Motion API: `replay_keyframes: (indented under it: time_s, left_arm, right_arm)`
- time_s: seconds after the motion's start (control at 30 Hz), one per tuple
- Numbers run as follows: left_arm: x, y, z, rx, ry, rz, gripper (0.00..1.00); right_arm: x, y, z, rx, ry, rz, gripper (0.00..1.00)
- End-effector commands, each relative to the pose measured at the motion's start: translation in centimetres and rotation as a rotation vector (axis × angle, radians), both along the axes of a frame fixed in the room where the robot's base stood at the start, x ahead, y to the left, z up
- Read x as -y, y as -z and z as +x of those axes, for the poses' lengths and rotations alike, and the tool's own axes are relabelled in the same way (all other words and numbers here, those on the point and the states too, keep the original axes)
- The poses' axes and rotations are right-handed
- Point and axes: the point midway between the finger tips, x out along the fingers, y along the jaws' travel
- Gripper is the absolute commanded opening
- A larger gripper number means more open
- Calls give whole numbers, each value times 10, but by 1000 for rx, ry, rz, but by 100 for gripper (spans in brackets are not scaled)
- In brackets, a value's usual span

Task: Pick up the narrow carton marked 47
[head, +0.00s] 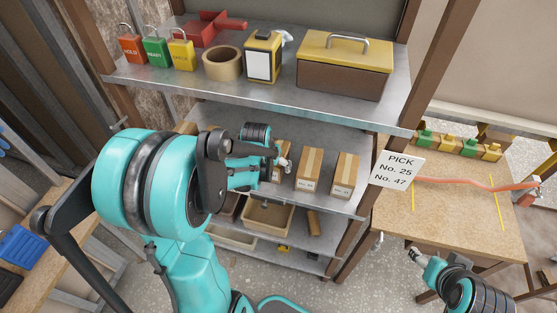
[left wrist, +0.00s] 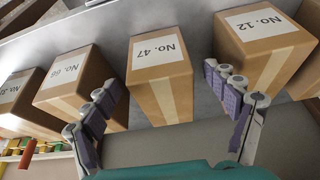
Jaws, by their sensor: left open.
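The narrow carton marked No. 47 (left wrist: 160,70) stands upright in the middle of the left wrist view, its label upside down. In the head view, the carton (head: 276,175) is mostly hidden behind my left gripper (head: 283,160). My left gripper (left wrist: 166,100) is open, its purple-padded fingers on either side of the carton's near part. I cannot tell whether either finger touches it. My right gripper (head: 417,257) is low at the lower right of the head view, away from the cartons; its finger opening is unclear.
Carton No. 12 (left wrist: 263,45) stands close beside the right finger in the left wrist view; carton No. 68 (left wrist: 72,85) is beside the left one. Another carton (left wrist: 18,95) stands farther left. A metal shelf (head: 245,85) overhangs them. A sign (head: 397,171) lists No. 25 and No. 47.

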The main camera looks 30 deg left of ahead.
Motion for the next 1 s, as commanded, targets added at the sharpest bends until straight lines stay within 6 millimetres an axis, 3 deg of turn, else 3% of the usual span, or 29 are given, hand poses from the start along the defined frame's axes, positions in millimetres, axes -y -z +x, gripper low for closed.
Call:
replay_keyframes:
  time_s: [0.1, 0.47, 0.7, 1.0]
  left_arm:
    - [-4, 1, 21, 0, 0, 0, 86]
    - [-11, 5, 53, 0, 1, 0, 86]
    - [-14, 42, 66, 1, 1, 1, 86]
    - [-14, 46, 68, 0, 0, 0, 86]
  right_arm:
    - [0, 4, 0, 0, 0, 0, 61]
    - [0, 11, 0, 0, 0, 0, 61]
    - [0, 26, 0, 0, 0, 0, 61]
    - [0, 27, 0, 0, 0, 0, 61]
